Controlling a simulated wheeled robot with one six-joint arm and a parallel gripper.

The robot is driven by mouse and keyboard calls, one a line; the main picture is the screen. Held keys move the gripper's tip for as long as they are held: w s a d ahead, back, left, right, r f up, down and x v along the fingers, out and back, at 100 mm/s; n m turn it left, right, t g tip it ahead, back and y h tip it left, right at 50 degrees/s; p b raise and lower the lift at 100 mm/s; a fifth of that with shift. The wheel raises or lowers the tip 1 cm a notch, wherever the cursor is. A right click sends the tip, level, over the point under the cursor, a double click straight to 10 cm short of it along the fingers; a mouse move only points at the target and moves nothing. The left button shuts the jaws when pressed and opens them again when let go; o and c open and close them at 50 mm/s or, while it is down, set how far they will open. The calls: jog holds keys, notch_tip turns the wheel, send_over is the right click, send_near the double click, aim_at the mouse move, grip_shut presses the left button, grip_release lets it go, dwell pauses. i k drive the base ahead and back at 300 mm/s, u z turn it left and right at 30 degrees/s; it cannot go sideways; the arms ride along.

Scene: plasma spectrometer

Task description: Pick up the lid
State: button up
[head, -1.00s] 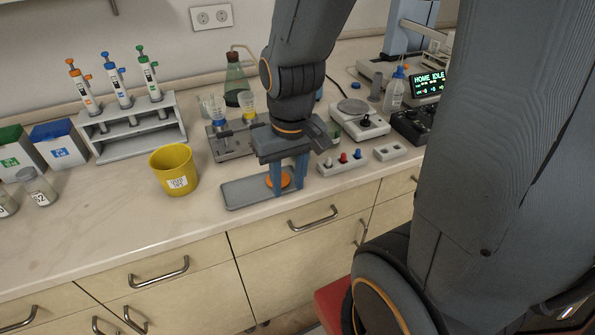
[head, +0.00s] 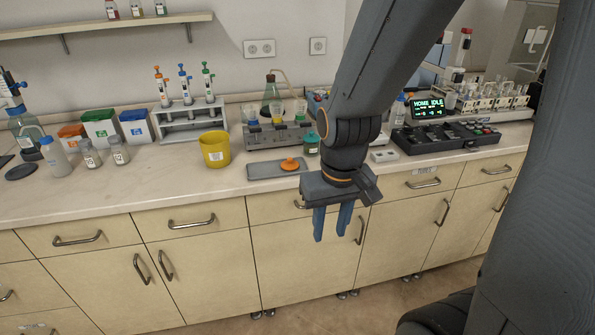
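An orange lid (head: 289,164) with a small raised knob lies on the grey tray (head: 262,170) near the front edge of the counter. My gripper (head: 332,237) points down in front of the drawers. It appears to the right of the lid and lower in the picture, clear of the counter. Its two blue fingers are apart with nothing between them. My wrist and forearm hide part of the counter to the right of the tray.
A yellow bucket (head: 215,149) stands left of the tray. A green-topped jar (head: 311,143) stands behind it, close to my arm. A pipette rack (head: 190,120) and a beaker stand (head: 270,133) are farther back.

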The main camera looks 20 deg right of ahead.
aim_at(289, 165)
jog(key=z, duration=0.85)
jog(key=i, duration=1.1)
jog(key=u, duration=1.35)
